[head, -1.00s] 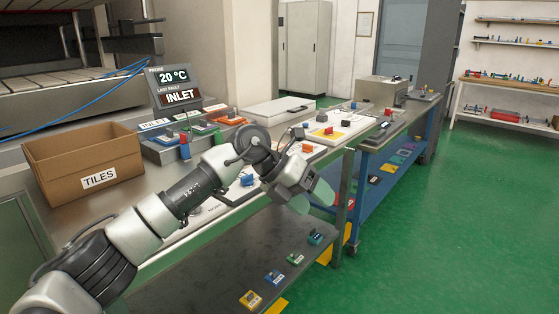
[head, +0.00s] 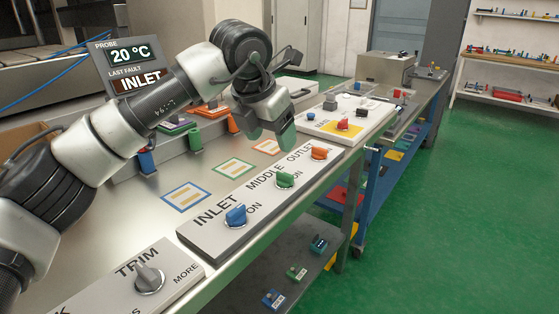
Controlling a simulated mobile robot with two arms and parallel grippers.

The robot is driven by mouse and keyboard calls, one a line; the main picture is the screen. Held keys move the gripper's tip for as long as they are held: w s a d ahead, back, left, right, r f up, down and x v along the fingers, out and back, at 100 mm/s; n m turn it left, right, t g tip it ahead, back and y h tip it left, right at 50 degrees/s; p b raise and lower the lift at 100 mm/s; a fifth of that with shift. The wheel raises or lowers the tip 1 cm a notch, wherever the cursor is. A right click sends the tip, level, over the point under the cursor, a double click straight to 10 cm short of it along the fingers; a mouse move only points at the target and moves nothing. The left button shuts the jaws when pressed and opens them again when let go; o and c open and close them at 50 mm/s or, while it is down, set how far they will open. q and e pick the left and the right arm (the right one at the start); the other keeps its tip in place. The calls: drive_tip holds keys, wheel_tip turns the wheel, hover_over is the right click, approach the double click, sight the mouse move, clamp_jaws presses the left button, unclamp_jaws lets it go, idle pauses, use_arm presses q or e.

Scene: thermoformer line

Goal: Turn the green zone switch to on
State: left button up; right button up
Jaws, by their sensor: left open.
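The green zone switch (head: 284,180) is a knob on a light panel (head: 215,237), under the word MIDDLE, with an ON mark to its right. Its exact turn angle is too small to tell. A blue knob (head: 236,215) under INLET and an orange knob (head: 319,152) under OUTLET sit on the same panel. My left gripper (head: 270,134) is open and empty, fingers pointing down. In the picture it is above and slightly left of the green switch, apart from it. My right gripper is out of view.
A grey TRIM knob (head: 149,278) sits on a nearer panel. A display (head: 130,67) reads 20 °C and INLET. Coloured outlined squares, one a green square (head: 233,167), mark the metal bench. Another panel with a red knob (head: 343,124) lies beyond. Green floor is clear at right.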

sight(285, 174)
use_arm(q)
drive_tip(key=x, duration=1)
drive_tip(key=shift+s+d, duration=0.2)
drive_tip(key=shift+s, duration=0.2)
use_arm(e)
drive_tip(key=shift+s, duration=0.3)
use_arm(q)
drive_tip(key=c, duration=0.9)
